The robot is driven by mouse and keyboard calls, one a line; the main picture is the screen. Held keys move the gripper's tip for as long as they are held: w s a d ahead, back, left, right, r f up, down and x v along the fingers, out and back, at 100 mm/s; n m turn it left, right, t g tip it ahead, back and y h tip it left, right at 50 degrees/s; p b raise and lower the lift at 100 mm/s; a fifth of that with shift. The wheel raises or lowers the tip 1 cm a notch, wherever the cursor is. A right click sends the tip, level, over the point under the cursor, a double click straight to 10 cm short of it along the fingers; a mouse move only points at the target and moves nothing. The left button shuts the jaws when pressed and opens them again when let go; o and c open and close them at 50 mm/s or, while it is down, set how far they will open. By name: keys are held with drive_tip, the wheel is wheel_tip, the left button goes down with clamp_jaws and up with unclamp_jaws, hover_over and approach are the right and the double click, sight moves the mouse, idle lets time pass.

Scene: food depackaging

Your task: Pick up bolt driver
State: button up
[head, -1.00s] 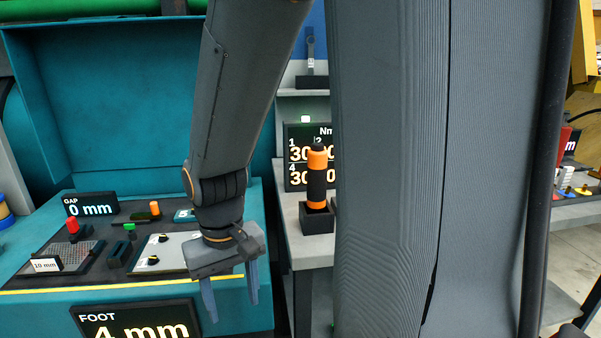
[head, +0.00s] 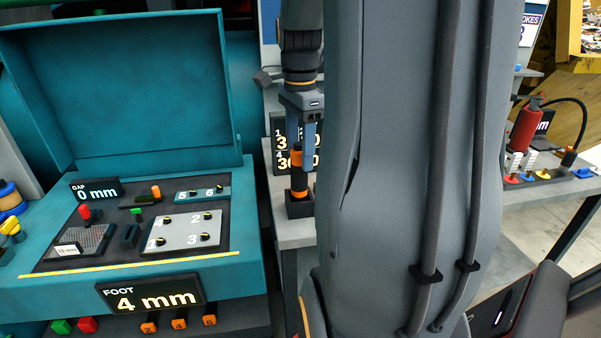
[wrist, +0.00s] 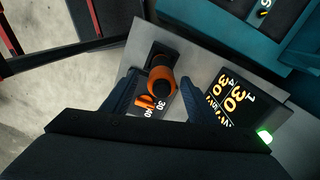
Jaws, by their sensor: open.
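The bolt driver (head: 298,181), orange and black, stands upright in a small dark holder (head: 299,206) on the grey stand in the head view. In the wrist view the bolt driver (wrist: 161,76) is seen from above, its orange end towards the camera. My gripper (head: 301,152) points down at the bolt driver, and its blue fingers partly cover it in the head view. In the wrist view my gripper (wrist: 155,86) is open, with one finger on each side of the driver. I cannot tell whether either finger touches it.
A black display (wrist: 229,99) with orange numbers stands close beside the driver on the grey stand (head: 295,234). The teal machine (head: 125,276) with its raised lid is to the left. A red extinguisher (head: 524,128) is at the far right, and my own arm covers much of the middle.

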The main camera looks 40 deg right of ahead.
sight(299, 169)
drive_tip(key=shift+w+f+p, duration=0.1)
drive_tip(key=shift+f+p, duration=0.95)
drive_tip(key=shift+f, duration=1.65)
clamp_jaws()
